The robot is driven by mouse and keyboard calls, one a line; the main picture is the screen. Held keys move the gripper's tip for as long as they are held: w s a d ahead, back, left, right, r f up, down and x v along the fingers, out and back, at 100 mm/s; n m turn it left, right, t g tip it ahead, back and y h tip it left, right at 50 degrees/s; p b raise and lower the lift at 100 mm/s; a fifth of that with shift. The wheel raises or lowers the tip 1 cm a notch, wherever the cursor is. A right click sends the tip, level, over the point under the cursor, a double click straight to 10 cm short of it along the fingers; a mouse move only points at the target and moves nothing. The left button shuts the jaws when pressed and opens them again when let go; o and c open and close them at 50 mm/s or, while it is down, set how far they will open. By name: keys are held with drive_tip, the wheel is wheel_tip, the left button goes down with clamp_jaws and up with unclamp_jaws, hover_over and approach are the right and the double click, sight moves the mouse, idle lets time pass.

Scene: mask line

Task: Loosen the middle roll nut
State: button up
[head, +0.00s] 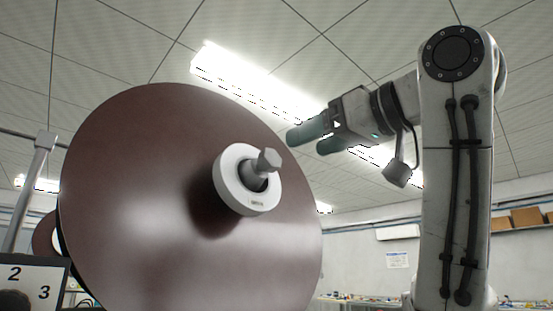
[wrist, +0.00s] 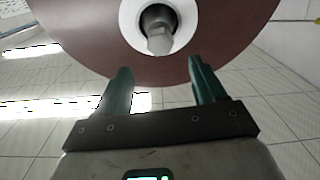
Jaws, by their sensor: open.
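The roll nut (head: 267,162) is a grey hex-ended piece sticking out from the white hub (head: 232,183) of a large brown roll disc (head: 130,190) in the head view. In the wrist view the nut (wrist: 160,42) shows at the top, ahead of and between the fingertips. My gripper (head: 308,138) is open and empty, to the upper right of the nut in the head view and apart from it. In the wrist view its two green fingers (wrist: 158,72) stand spread, with the disc beyond them.
A panel with the numbers 2 and 3 (head: 30,284) stands at the lower left, by a grey metal post (head: 30,180). Another, smaller brown disc (head: 43,236) shows partly behind the big one. Shelves with boxes (head: 525,218) are far at the right. The space around my gripper looks clear.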

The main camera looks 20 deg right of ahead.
sight(274, 158)
drive_tip(key=p+x, duration=0.3)
drive_tip(key=x, duration=0.7)
drive_tip(key=shift+w+f+p, duration=0.1)
drive_tip(key=shift+p, duration=0.3)
drive_tip(key=c, duration=1)
